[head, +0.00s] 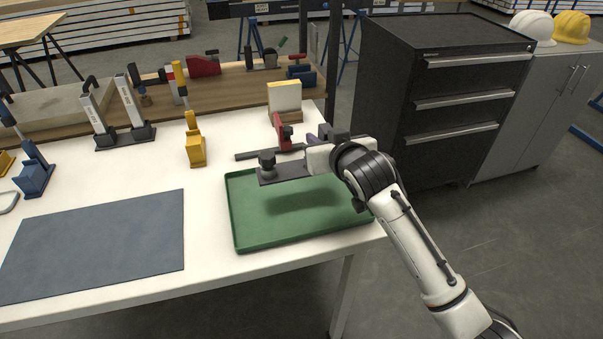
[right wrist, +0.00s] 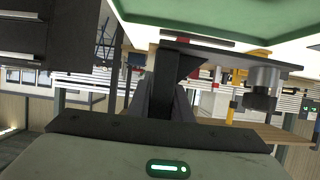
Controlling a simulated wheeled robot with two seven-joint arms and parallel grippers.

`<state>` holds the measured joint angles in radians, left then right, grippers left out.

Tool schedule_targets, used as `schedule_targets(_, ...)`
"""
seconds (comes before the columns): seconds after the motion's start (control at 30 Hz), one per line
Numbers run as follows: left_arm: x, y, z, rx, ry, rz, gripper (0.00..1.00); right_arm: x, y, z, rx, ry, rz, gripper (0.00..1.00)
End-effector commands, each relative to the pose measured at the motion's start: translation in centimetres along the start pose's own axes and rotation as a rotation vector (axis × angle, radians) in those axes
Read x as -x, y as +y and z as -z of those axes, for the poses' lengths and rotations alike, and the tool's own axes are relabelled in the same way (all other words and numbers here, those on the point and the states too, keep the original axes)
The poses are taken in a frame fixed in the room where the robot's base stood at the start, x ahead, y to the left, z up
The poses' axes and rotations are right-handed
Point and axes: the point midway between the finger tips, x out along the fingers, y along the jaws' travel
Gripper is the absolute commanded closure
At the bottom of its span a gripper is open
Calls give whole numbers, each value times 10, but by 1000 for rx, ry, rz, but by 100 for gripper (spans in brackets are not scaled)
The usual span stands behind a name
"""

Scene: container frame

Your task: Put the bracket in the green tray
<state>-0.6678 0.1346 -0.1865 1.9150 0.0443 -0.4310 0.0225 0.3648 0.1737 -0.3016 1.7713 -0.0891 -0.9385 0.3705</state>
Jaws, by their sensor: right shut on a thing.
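The bracket (head: 287,171) is a dark flat plate with a round dark knob standing at its left end. My right gripper (head: 309,161) is shut on the plate's right part and holds it above the far part of the green tray (head: 260,242). A soft shadow lies on the tray floor below, and the bracket looks clear of the tray. In the right wrist view the bracket's plate (right wrist: 225,54) reaches from the fingers (right wrist: 172,80) to the right, with its grey knob pointing down in that picture. The tray floor (right wrist: 215,14) shows at the top. My left gripper is not in view.
A red clamp (head: 283,134) with a dark bar lies just behind the tray. A yellow clamp (head: 195,150) stands to its left. A dark blue mat (head: 100,240) lies left of the tray. A black drawer cabinet (head: 440,90) stands beyond the table's right edge.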

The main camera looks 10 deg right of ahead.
Motion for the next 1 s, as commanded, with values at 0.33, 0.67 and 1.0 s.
schedule_targets(0.33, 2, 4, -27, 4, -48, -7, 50, -18, 0, -42, -1, 3, 0, 100)
schedule_targets(0.67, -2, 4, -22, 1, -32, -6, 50, -31, 0, -75, 0, 4, 1, 100)
schedule_targets(1.0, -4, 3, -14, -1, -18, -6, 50, -32, 0, -79, 0, -1, 0, 76)
